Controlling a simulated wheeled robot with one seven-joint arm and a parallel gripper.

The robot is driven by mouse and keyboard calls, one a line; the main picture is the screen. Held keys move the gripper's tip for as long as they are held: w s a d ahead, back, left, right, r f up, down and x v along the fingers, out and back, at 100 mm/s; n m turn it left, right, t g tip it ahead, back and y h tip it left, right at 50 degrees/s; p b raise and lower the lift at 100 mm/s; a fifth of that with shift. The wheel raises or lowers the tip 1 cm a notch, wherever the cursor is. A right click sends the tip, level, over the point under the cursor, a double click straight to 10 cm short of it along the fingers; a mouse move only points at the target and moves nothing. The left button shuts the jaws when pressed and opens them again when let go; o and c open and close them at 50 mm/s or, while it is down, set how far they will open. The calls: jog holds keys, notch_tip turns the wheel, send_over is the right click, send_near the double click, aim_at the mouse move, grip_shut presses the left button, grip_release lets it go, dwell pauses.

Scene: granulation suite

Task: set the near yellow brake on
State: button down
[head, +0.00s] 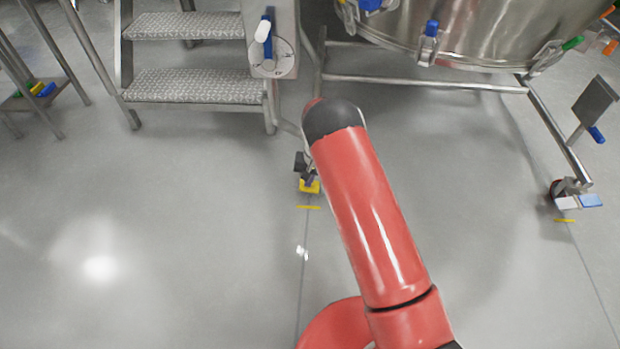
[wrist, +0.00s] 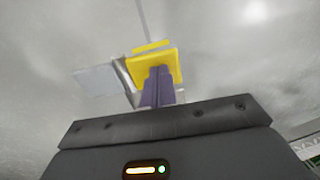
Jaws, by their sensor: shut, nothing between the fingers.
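The near yellow brake (head: 310,187) is a small flat yellow pedal low over the floor, left of the middle in the head view. In the wrist view the yellow pedal (wrist: 172,60) lies right in front of my fingers. My gripper (wrist: 158,70) is shut and empty, its purple-grey fingertips overlapping the pedal's near edge in the picture. I cannot tell whether they touch it. In the head view my gripper (head: 308,178) shows just behind the pedal, partly hidden by my red arm.
A pale grey plate (wrist: 98,80) sits left of the yellow pedal. A yellow floor mark (head: 308,207) lies before it. A steel vessel (head: 480,30) stands on a tubular frame (head: 430,83); another caster with white and blue pedals (head: 591,201) is at right. Metal steps (head: 195,84) stand left. The front floor is clear.

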jog(key=shift+a+f+h, duration=0.5)
jog(key=shift+h, duration=0.5)
jog(key=shift+a+f+h+b, duration=0.25)
jog(key=shift+f+h+b, duration=0.35)
jog(key=shift+h, duration=0.4)
jog(key=shift+f, duration=0.1)
jog(key=shift+a+f+b, duration=0.1)
jog(key=shift+b, duration=0.35)
jog(key=shift+r, duration=0.3)
jog(key=a+r+p, duration=0.3)
jog(key=a+r, duration=0.1)
jog(key=r, duration=0.8)
jog(key=shift+r, duration=0.4)
jog(key=shift+a, duration=0.1)
